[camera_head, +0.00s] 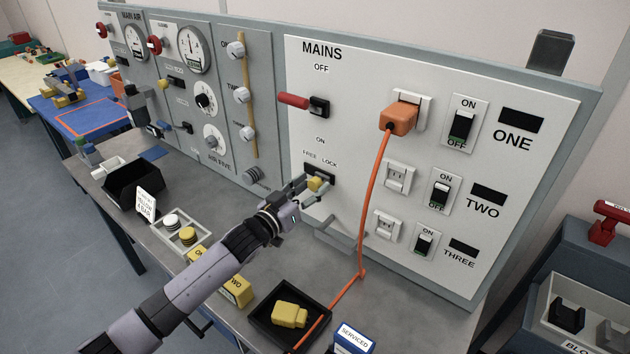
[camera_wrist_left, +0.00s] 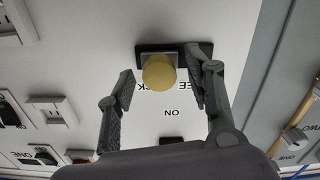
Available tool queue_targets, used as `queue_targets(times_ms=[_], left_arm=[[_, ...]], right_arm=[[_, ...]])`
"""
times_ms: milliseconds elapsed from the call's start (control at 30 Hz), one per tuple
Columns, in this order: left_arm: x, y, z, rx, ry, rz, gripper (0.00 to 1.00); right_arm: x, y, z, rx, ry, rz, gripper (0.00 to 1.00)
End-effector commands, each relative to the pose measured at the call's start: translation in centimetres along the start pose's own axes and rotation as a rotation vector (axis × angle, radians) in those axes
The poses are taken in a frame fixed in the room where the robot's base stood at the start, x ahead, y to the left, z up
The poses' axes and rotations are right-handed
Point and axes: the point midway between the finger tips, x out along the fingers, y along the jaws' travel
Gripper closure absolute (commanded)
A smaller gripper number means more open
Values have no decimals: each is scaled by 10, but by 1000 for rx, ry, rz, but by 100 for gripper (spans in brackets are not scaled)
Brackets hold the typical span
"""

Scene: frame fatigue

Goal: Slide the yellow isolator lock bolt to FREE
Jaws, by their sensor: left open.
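The yellow isolator lock bolt (camera_head: 315,184) sticks out of a black slot plate (camera_head: 320,171) under the FREE and LOCK labels on the MAINS panel. In the left wrist view, turned upside down, its round yellow end (camera_wrist_left: 159,72) covers part of the lettering and appears nearer the LOCK end of the slot (camera_wrist_left: 205,50). My left gripper (camera_head: 312,191) is open at the bolt, and its fingers (camera_wrist_left: 160,84) stand either side of the knob with gaps visible. I cannot tell how deep the fingertips reach.
A red-handled MAINS switch (camera_head: 294,101) sits above the slot. An orange plug (camera_head: 399,117) and its hanging cable (camera_head: 365,215) are to the right. A black tray (camera_head: 262,318) with a yellow block (camera_head: 289,314) stands on the bench. A grey bracket (camera_head: 345,235) lies below the bolt.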

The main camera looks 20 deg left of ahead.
Motion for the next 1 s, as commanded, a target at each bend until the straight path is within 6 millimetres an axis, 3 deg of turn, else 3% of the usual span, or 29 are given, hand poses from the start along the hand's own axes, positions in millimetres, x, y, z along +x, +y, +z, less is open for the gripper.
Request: queue_targets(times_ms=[200, 500, 1000], left_arm=[[18, 0, 0, 0, 0, 1, 52], [19, 0, 1, 0, -1, 1, 52], [19, 0, 1, 0, -1, 0, 85]], right_arm=[[-3, 0, 0, 0, 0, 0, 27], [-3, 0, 0, 0, 0, 0, 27], [-3, 0, 0, 0, 1, 0, 27]])
